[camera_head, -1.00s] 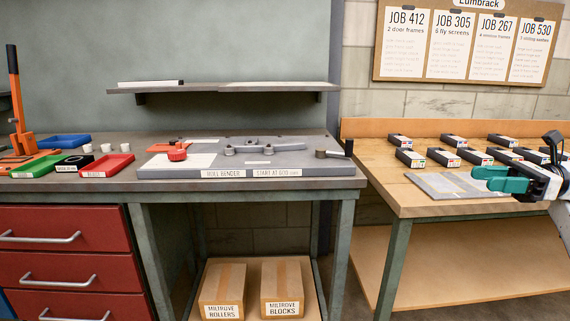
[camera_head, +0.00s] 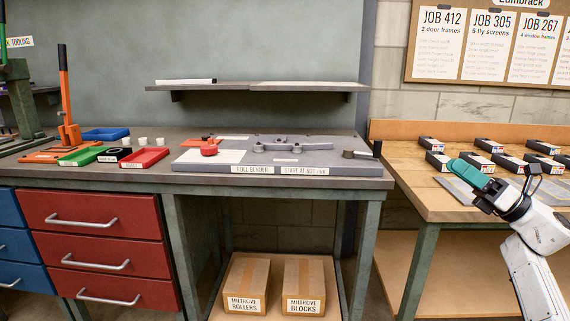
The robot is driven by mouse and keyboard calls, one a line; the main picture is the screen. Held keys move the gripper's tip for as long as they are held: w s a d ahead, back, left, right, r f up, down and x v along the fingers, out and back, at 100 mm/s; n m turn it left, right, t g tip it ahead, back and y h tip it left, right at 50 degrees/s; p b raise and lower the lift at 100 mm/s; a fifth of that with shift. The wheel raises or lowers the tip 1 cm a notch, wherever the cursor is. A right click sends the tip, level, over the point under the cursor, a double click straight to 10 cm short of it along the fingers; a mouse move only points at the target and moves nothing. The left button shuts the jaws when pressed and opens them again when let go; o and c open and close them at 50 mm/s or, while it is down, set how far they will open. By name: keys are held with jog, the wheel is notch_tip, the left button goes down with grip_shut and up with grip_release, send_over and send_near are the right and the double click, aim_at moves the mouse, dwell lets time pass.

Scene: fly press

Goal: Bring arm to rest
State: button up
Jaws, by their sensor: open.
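My gripper (camera_head: 470,174) shows at the right, in front of the wooden bench (camera_head: 430,207). Its teal fingers point up and to the left, and I see no object between them. My white arm rises from the lower right corner and bends at the wrist. The gripper overlaps a grey mat (camera_head: 457,192) on the bench in the picture; I cannot tell the gap between them.
Several small labelled boxes (camera_head: 436,161) stand on the wooden bench. The grey bench holds a roll bender plate (camera_head: 335,168), a red tray (camera_head: 145,158), a green tray (camera_head: 80,156) and an orange lever press (camera_head: 68,130). Two cartons (camera_head: 246,285) sit below.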

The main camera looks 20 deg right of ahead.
jog(key=w+a+f+m+g+h, duration=0.1)
jog(key=a+f+m+h, duration=0.2)
jog(key=f+m+h, duration=1.05)
jog(key=w+a+f+m+g+h, duration=0.1)
jog(key=w+a+f+m+h, duration=0.15)
jog(key=f+m+h, duration=1.05)
jog(key=s+a+f+m+g+y, duration=0.85)
jog(key=s+a+f+m, duration=0.25)
jog(key=s+a+f, duration=0.25)
jog(key=s+a+f+m+g+y, duration=0.1)
jog(key=s+a+f+g+y, duration=0.2)
jog(key=s, duration=0.4)
jog(key=s+a+g, duration=0.2)
jog(key=s+a, duration=0.2)
jog(key=s, duration=0.4)
jog(key=s+a+f+m+g+y, duration=0.1)
jog(key=s+a+f+g+y, duration=0.2)
jog(key=s, duration=0.4)
notch_tip(320, 180, up, 23)
jog(key=h+p, duration=0.1)
jog(key=p, duration=2)
jog(key=shift+s+a+p, duration=0.25)
jog(key=shift+a+p, duration=0.05)
jog(key=shift+a, duration=0.1)
